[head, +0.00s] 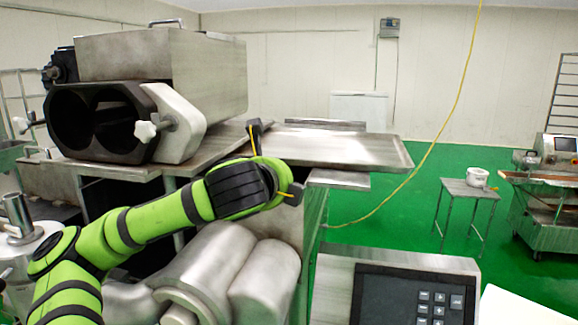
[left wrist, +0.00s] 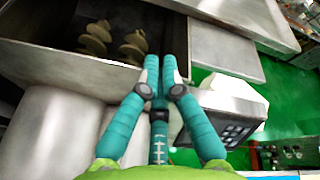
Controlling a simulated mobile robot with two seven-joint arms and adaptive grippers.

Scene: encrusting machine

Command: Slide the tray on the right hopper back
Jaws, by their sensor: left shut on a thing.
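The tray (head: 340,147) is a flat grey metal sheet with a low rim, lying level on top of the machine to the right of the large metal housing. In the left wrist view the tray (left wrist: 225,52) lies just right of my fingertips. The hopper (left wrist: 65,62) there is open left of the tray, with pale augers (left wrist: 95,36) inside. My left gripper (left wrist: 161,68) has its two teal fingers almost together, shut at the tray's left edge; the contact itself is hard to see. In the head view my wrist covers the tray's near left corner and hides the fingertips. My right gripper is not in view.
The metal housing (head: 165,60) with a dark double opening stands left. A control panel (head: 412,297) is below right of the tray. A yellow cable (head: 458,95) hangs past the tray's right end. A small table (head: 468,188) with a white bucket stands farther right on open green floor.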

